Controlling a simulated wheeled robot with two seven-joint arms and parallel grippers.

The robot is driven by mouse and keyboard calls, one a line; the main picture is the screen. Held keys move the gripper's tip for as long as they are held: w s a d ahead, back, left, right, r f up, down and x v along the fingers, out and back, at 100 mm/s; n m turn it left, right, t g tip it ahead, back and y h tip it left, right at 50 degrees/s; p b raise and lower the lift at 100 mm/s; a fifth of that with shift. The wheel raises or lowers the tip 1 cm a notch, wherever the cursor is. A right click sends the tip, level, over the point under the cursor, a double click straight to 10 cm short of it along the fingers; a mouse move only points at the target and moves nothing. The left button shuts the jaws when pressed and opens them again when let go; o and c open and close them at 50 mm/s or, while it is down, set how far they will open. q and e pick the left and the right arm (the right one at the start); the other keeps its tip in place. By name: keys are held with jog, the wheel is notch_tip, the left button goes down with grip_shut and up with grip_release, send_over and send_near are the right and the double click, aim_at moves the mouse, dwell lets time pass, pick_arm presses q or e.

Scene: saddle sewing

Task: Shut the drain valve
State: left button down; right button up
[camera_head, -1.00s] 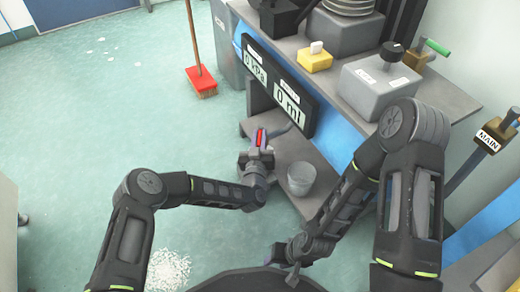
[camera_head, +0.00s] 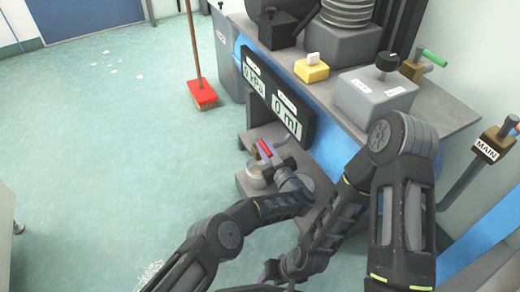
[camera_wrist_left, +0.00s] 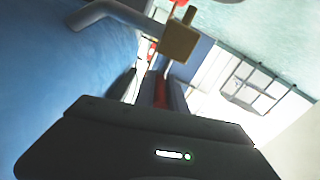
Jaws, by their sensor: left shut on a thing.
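A small valve with a red lever (camera_head: 264,147) sits at the low shelf under the bench in the head view. In the left wrist view its brass-coloured body (camera_wrist_left: 180,40) is on a grey pipe (camera_wrist_left: 108,14), with red parts around it. My left gripper (camera_head: 266,153) is at the red lever and shut on it; the arm partly hides the valve. The lever's exact angle is hard to tell. My right gripper (camera_head: 272,270) is low near the bottom edge, away from the valve, too small and dark to read its jaws.
A small pale vessel (camera_head: 256,177) stands beneath my left gripper on the shelf. The panel (camera_head: 272,98) above reads 0 kPa and 0 ml. A MAIN valve (camera_head: 492,142) is at the right.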

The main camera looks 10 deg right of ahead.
pick_arm(q)
jog(key=shift+w+r+y, duration=0.15)
jog(key=shift+y, duration=0.15)
jog(key=c, duration=1.4)
grip_release()
